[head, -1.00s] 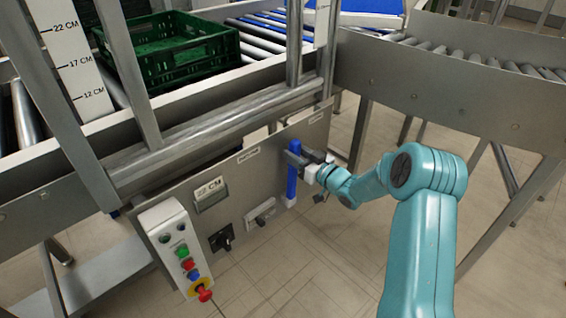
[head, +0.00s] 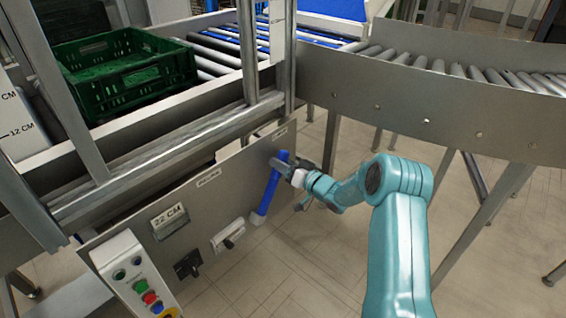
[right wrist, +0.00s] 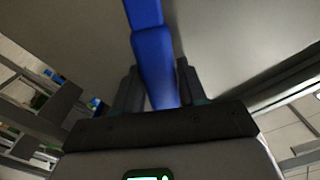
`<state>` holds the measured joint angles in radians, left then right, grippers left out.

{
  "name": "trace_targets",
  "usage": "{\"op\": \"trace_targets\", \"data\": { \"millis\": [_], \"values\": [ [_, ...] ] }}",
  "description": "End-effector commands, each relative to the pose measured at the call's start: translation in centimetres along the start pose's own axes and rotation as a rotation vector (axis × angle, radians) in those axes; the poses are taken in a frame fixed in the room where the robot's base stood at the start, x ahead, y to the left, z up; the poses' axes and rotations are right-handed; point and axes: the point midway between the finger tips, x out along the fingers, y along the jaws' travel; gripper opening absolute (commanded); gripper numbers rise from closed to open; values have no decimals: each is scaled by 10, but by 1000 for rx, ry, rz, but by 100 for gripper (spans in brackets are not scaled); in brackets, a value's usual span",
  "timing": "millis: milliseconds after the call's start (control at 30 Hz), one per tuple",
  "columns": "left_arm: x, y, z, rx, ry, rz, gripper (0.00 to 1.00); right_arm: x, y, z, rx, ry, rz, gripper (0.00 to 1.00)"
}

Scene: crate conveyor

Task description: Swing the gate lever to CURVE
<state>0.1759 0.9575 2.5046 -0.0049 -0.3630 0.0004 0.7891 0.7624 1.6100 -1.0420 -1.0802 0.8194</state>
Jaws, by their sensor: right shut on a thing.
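The blue gate lever (head: 268,190) is on the grey metal panel below the conveyor. It tilts, its upper end leaning to the right of its white lower end. My right gripper (head: 281,166) is shut on the upper part of the lever. In the right wrist view the blue lever (right wrist: 153,62) runs down between the two dark fingers of my right gripper (right wrist: 158,92). Small labels (head: 208,178) sit along the panel's top edge, too small to read surely. My left gripper is not in view.
A green crate (head: 120,98) rests on the conveyor at the upper left. A control box with buttons (head: 130,270), a black knob (head: 187,265) and a small white-plated switch (head: 228,237) are left of the lever. A curved roller conveyor (head: 420,115) runs to the right.

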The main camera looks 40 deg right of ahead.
Motion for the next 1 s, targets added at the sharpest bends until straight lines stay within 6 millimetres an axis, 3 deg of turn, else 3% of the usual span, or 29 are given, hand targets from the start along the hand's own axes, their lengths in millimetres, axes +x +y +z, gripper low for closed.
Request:
{"op": "trace_targets", "data": {
  "millis": [467, 500, 567, 867, 1000],
  "values": [
    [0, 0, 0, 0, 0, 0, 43, -1, 2, 1, 21, 5, 11, 0],
    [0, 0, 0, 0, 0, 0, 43, -1, 2, 1, 21, 5, 11, 44],
    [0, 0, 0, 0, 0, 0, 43, -1, 2, 1, 20, 5, 11, 62],
    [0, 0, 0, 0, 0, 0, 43, -2, 2, 0, 16, 3, 6, 62],
    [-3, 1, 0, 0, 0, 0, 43, -16, 3, -2, 18, 3, 8, 62]
  ]
}}
